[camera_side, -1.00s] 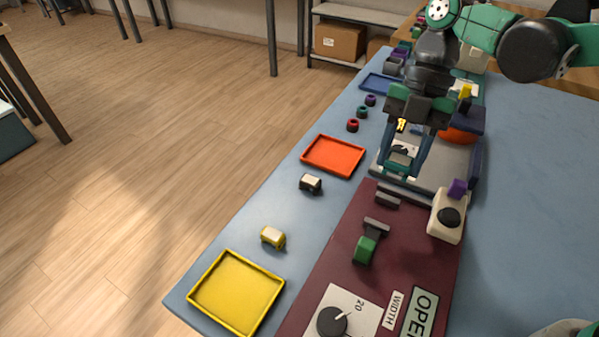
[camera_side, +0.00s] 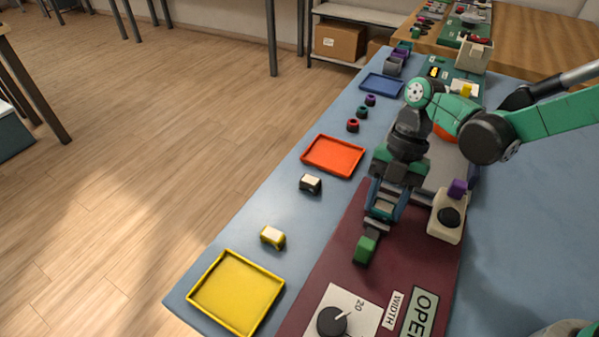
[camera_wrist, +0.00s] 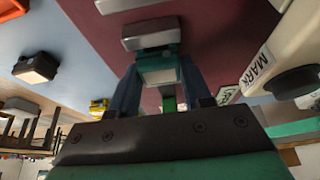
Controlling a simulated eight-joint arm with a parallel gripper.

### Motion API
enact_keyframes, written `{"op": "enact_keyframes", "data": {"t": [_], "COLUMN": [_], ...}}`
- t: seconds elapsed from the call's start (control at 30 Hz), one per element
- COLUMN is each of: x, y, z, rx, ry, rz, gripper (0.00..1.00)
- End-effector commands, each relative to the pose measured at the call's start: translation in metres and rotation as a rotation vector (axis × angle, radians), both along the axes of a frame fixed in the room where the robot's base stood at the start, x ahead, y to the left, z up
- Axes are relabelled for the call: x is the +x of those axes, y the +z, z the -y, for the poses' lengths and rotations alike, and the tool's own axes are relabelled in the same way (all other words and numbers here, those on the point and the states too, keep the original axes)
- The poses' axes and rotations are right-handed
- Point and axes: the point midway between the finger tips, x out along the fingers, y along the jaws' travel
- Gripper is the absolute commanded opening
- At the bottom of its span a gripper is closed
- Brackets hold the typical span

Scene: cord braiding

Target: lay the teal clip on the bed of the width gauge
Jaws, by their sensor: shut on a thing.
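The teal clip (camera_side: 383,208) is between the fingertips of my gripper (camera_side: 384,212), which is shut on it. In the wrist view the clip (camera_wrist: 159,68) shows its pale grey and teal faces between the two blue fingers. The width gauge is on the maroon board (camera_side: 335,255), with a grey jaw block (camera_wrist: 150,33) and a green-handled part (camera_side: 366,250). My gripper is over the gauge, close to its grey parts. The bed is mostly hidden by my fingers. I cannot tell whether the clip touches the bed.
A cream box with a black button (camera_side: 448,217) stands close on the right. Yellow (camera_side: 194,290) and orange (camera_side: 333,139) trays, a yellow clip (camera_side: 272,237) and a black clip (camera_side: 311,184) lie to the left.

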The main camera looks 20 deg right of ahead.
Motion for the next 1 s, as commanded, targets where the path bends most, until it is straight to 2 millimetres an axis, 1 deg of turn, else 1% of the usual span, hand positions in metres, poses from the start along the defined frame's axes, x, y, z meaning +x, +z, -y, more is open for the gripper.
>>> {"op": "enact_keyframes", "data": {"t": [0.07,0.1,0.17,0.2,0.5,0.63,0.77,1.0], "x": [0.000,0.000,0.000,0.000,0.000,0.002,0.008,0.021], "y": [-0.002,-0.002,-0.002,-0.002,-0.001,0.007,0.028,0.074], "z": [0.000,0.000,0.000,0.000,0.000,0.002,0.008,0.022], "rx": [0.000,0.000,0.000,0.000,0.000,0.000,0.000,-0.001], "ry": [0.000,0.000,0.000,0.000,0.000,-0.001,-0.002,-0.002], "rz": [0.000,0.000,0.000,0.000,0.000,0.000,0.000,-0.001], "gripper": [0.00,0.52,0.69,0.75,0.75,0.75,0.75,0.75]}}
